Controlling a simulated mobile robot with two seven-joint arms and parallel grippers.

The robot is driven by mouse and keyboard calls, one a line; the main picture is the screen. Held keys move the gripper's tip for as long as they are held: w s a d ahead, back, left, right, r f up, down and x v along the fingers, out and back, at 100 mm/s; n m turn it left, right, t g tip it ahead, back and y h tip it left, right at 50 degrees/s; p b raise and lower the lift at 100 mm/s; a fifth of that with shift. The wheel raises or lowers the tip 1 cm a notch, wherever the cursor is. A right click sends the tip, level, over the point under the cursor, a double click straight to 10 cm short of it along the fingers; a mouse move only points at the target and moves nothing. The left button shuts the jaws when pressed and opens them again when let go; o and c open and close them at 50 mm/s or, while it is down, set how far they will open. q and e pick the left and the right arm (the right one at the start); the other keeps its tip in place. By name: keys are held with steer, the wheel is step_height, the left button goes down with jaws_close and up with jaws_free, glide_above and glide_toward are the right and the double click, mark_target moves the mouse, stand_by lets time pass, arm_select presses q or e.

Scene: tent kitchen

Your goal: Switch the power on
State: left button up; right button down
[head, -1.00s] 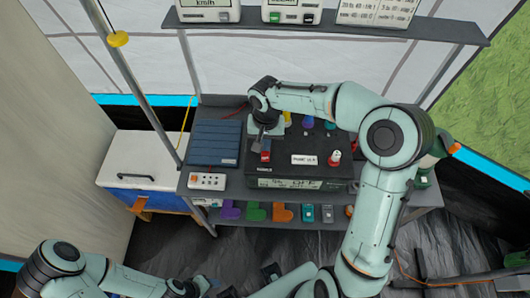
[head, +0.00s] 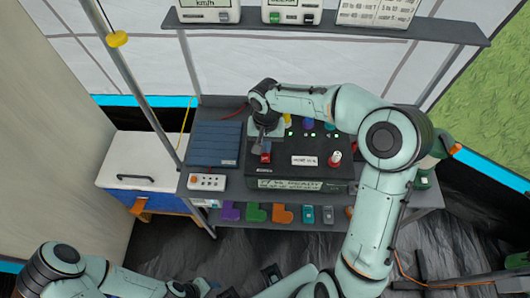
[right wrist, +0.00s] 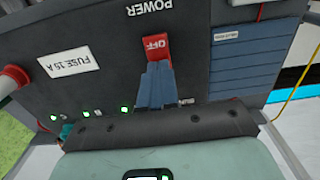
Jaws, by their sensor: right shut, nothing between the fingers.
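A black power box (head: 330,175) stands on the grey table. Its red power switch (head: 265,158) is on the top panel at the left. In the right wrist view the red switch (right wrist: 156,46) reads OFF, upside down, under the word POWER. My right gripper (head: 263,146) is shut and empty; its blue-grey fingertips (right wrist: 156,70) are at the switch's near end and seem to touch it.
A white power strip (head: 207,182) and a blue ribbed panel (head: 214,145) lie left of the box. A shelf (head: 330,27) with meters hangs above. Coloured items (head: 256,213) lie on the lower shelf.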

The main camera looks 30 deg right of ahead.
steer(key=shift+w+r+p, duration=0.1)
steer(key=shift+r+p, duration=1.35)
steer(key=shift+r, duration=1.9)
arm_select(q)
steer(key=w+r, duration=0.1)
steer(key=r, duration=0.1)
steer(key=w+r, duration=0.2)
arm_select(e)
steer(key=shift+f, duration=0.1)
